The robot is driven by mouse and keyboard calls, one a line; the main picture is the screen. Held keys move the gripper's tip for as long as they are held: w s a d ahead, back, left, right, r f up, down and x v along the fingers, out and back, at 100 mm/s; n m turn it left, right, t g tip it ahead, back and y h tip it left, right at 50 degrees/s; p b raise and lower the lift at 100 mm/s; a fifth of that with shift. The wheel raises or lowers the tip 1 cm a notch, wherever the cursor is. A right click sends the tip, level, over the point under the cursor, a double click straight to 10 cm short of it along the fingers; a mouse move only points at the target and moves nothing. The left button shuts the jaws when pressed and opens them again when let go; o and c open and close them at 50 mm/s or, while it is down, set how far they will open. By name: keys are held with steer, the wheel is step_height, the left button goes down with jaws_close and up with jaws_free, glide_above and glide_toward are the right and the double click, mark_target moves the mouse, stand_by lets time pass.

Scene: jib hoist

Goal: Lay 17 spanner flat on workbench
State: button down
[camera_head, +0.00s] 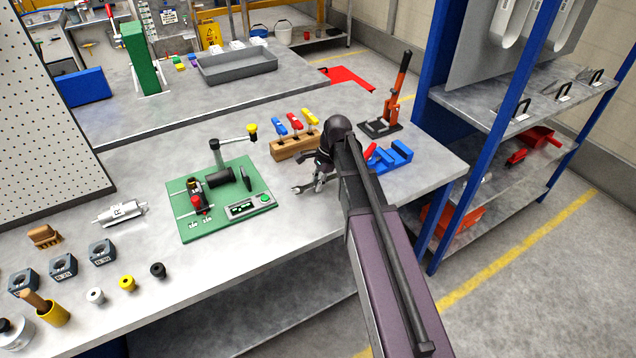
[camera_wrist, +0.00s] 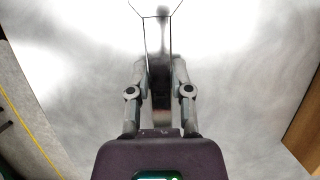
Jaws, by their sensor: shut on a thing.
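The spanner (camera_head: 300,188) is a grey metal tool in my gripper (camera_head: 319,178). Its open-jawed end sticks out to the left in the head view, low over the workbench (camera_head: 300,235). My gripper is shut on it. In the wrist view, the spanner (camera_wrist: 161,68) is a dark narrow strip between the two fingers, with the pale bench top (camera_wrist: 240,80) behind it. My arm hides part of the bench. I cannot tell whether the spanner touches the bench.
A wooden block with coloured-handled tools (camera_head: 294,146) stands just behind my gripper. A green fixture board (camera_head: 225,200) lies to the left.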

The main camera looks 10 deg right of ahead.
steer(key=shift+f, duration=0.25)
steer(key=shift+c, duration=2.3)
jaws_free()
steer(key=shift+r, duration=0.2)
